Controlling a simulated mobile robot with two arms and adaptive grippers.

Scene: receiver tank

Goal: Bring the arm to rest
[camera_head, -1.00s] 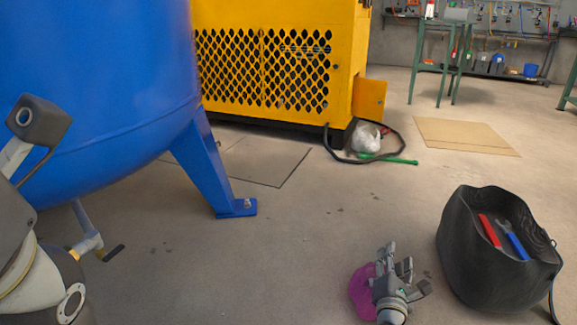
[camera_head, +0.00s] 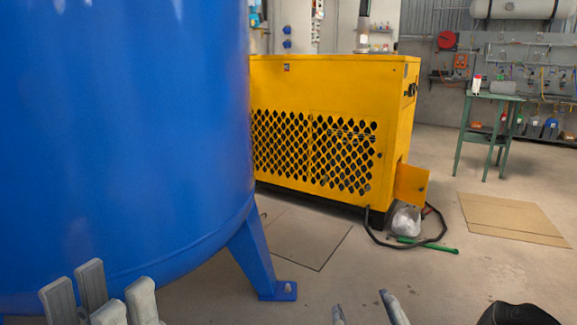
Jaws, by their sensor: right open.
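My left gripper (camera_head: 112,289) shows at the lower left, its grey fingers upright in front of the blue tank (camera_head: 120,130). Its palm is cut off by the frame, and I cannot tell whether its fingers are open or shut. My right gripper (camera_head: 365,302) shows only as two grey fingertips at the bottom edge. They are spread apart, with bare floor visible between them and nothing held. The rest of both arms is out of view.
The tank's blue leg (camera_head: 255,258) stands on the floor at the centre. A yellow machine (camera_head: 335,85) stands behind, with a black hose (camera_head: 385,243) and green tool (camera_head: 440,249) beside it. A black bag (camera_head: 515,314) shows at the bottom right.

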